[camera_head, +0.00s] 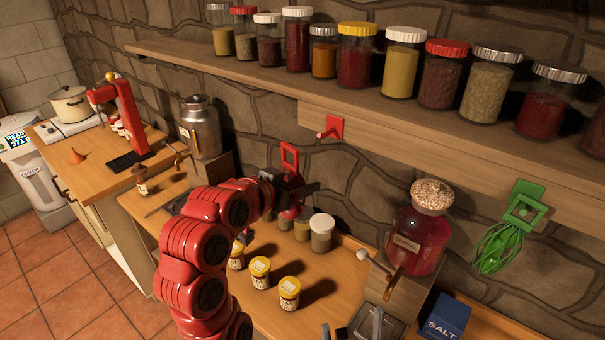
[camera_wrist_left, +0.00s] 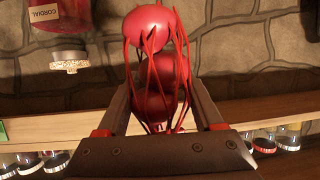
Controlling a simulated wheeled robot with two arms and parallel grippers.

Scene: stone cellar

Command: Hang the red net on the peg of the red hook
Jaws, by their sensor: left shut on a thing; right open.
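The red hook (camera_head: 335,126) is a small red plate with a peg sticking out, on the board under the shelf. My left gripper (camera_head: 300,190) is shut on the red net (camera_head: 289,157), in front of the stone wall, below and left of the hook and apart from it. The net's square red loop stands above the fingers in the head view. The wrist view shows the net (camera_wrist_left: 157,60) with round red things inside, beyond my fingers; the grip point is partly hidden. My right gripper (camera_head: 352,328) shows only as grey fingertips at the bottom edge, open and empty.
A green net (camera_head: 497,247) hangs from a green holder (camera_head: 523,207) at right. Several spice jars (camera_head: 357,55) line the shelf (camera_head: 205,55) above. A cordial jar (camera_head: 417,235), yellow-lidded jars (camera_head: 289,293) and a salt box (camera_head: 446,315) stand below. The wall around the red hook is clear.

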